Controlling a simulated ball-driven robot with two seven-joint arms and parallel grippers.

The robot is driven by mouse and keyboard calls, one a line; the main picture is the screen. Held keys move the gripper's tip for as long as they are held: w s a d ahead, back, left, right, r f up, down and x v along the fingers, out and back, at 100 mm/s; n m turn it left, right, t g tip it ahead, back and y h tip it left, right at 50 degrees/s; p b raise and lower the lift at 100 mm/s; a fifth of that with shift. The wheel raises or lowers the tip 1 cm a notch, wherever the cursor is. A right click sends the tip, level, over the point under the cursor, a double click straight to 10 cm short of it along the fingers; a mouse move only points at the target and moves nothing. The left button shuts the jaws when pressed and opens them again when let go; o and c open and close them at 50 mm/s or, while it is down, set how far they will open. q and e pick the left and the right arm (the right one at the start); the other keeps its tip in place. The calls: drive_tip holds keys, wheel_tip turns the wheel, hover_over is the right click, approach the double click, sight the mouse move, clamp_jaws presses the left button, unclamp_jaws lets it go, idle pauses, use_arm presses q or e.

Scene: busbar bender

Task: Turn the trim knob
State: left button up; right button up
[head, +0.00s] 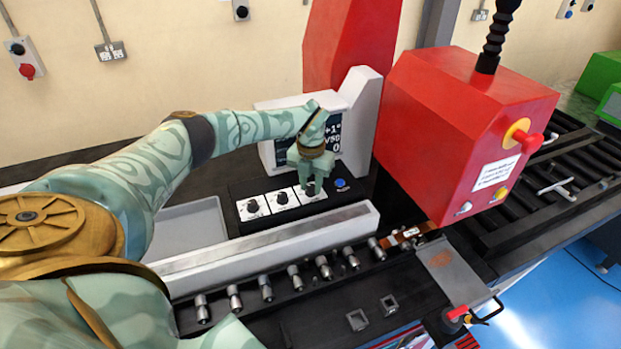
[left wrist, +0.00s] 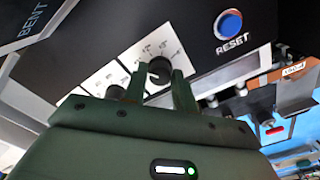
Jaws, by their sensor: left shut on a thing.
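The knob panel (head: 240,188) is a black box with a row of three black dials on white scale plates. My left gripper (head: 312,186) points down at the rightmost dial, beside the blue button. In the left wrist view the black knob (left wrist: 159,71) sits between the two green fingers of my left gripper (left wrist: 160,88), which are shut on it. My right gripper is out of view.
The blue RESET button (left wrist: 229,23) is close to the gripped knob. Behind stands a display (head: 335,137), partly hidden by my gripper. A red machine housing (head: 450,130) rises at the right. A pale bar (head: 270,243) and several metal pegs lie in front.

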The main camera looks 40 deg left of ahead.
use_arm(q)
drive_tip(key=m+p, duration=0.1)
drive_tip(key=m, duration=0.2)
drive_tip(key=shift+r+m, duration=0.15)
drive_tip(key=shift+m, duration=0.25)
drive_tip(key=m, duration=0.3)
drive_tip(key=shift+m+p, duration=0.3)
drive_tip(key=shift+p, duration=0.1)
drive_tip(key=m, duration=0.3)
drive_tip(key=shift+m, duration=0.3)
drive_tip(key=shift+w+m, duration=0.1)
drive_tip(key=shift+m, duration=1.7)
drive_tip(key=o, duration=1)
drive_tip(key=shift+c, duration=0.2)
